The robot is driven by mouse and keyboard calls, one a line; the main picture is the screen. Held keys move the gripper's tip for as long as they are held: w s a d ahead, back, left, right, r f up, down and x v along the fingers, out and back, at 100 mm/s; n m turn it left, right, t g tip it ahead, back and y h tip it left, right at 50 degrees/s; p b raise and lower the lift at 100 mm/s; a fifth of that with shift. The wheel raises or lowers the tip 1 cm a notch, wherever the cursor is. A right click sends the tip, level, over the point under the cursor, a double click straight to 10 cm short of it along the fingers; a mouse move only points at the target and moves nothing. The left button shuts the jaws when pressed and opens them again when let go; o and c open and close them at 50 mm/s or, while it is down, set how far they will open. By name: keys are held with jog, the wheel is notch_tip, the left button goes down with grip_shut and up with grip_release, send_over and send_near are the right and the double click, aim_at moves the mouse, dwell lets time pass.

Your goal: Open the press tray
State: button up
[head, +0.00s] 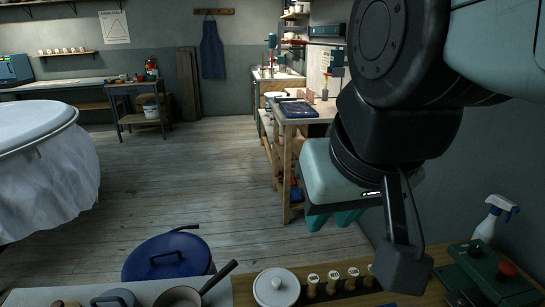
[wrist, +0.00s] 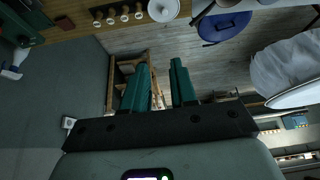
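A dark green machine with a red button (head: 490,274) stands on the wooden bench at the lower right of the head view. It may be the press, but I cannot tell, and no tray can be made out on it. Part of this green machine (wrist: 22,20) also shows at the upper left of the wrist view. My gripper (head: 331,221) hangs in the air beyond the bench, to the left of the machine and well apart from it. In the wrist view my gripper (wrist: 160,66) has its two green fingers apart with nothing between them.
A white spray bottle (head: 494,218) stands behind the machine. A white lidded jar (head: 276,287) and several wooden-handled stamps (head: 332,280) stand along the bench. A blue lidded pot (head: 167,258) and a pan (head: 180,297) are farther left. The wooden floor (head: 200,190) is clear.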

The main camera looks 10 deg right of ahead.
jog(key=o, duration=0.4)
jog(key=shift+m+g, duration=0.5)
jog(key=w, duration=0.1)
jog(key=w+d, duration=0.1)
jog(key=w, duration=0.1)
jog(key=w+d, duration=0.1)
jog(key=w, duration=0.1)
jog(key=shift+d+f, duration=0.25)
jog(key=shift+f, duration=0.05)
jog(key=shift+c, duration=0.2)
jog(key=w+d+f+m, duration=0.2)
jog(key=w+d, duration=0.3)
jog(key=d, duration=0.1)
jog(key=m+g, duration=0.4)
jog(key=m, duration=0.2)
send_over(463, 301)
notch_tip(463, 301, down, 28)
notch_tip(463, 301, down, 10)
jog(key=shift+f, duration=0.15)
grip_shut()
